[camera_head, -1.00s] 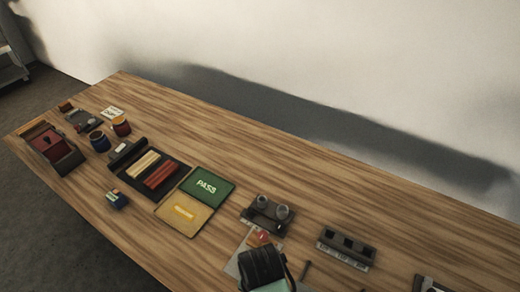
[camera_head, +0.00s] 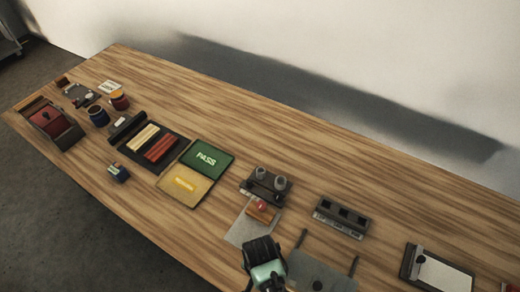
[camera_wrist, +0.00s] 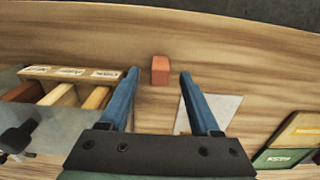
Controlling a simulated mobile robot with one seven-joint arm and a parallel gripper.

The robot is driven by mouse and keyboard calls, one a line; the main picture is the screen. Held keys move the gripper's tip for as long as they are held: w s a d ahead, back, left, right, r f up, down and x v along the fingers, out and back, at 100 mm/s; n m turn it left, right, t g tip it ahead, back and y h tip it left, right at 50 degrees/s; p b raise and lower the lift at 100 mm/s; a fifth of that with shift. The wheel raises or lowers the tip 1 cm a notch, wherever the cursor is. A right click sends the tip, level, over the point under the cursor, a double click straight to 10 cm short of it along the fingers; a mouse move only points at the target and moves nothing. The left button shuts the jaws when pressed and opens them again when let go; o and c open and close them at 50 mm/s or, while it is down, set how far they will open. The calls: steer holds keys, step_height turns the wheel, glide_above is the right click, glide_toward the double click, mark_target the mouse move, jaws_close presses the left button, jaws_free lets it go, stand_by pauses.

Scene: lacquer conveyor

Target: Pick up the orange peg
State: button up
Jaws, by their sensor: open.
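The orange peg (camera_wrist: 160,69), a small red-orange block, stands on the wooden table in the wrist view. It lies ahead of my gripper (camera_wrist: 157,75), between the lines of its two blue fingers. The fingers are apart with nothing held, and I cannot tell how high they are above the table. In the head view my gripper (camera_head: 266,268) is at the bottom centre, and the peg does not show there.
A labelled bin with three compartments (camera_wrist: 72,73) stands left of the peg, partly behind a grey see-through panel (camera_wrist: 50,119). A pale sheet (camera_wrist: 222,106) lies right. The table edge is near.

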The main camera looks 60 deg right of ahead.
steer(key=shift+c, duration=0.3)
jaws_close()
steer(key=shift+r, duration=0.2)
